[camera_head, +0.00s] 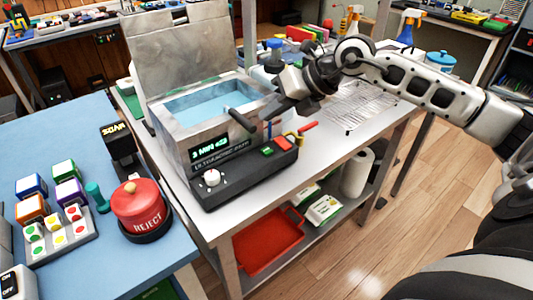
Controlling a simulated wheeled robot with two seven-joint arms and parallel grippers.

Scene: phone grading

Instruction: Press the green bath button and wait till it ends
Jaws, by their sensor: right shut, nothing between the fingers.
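The ultrasonic bath (190,139) is a grey metal box with its lid (180,52) raised and blue liquid (205,98) inside. Its black front panel has a lit green display (208,146) reading about 3 MIN, a white knob (211,179), a green button (267,152) and a red button (283,143). My right gripper (263,114) comes in from the right, shut and empty, above and behind the green button and apart from it. My left gripper is not in view.
A blue table (90,271) at left holds a red REJECT pot (140,205), coloured blocks (64,170) and a black stand (120,150). A red tray (268,243) and paper roll (357,172) are on the lower shelf.

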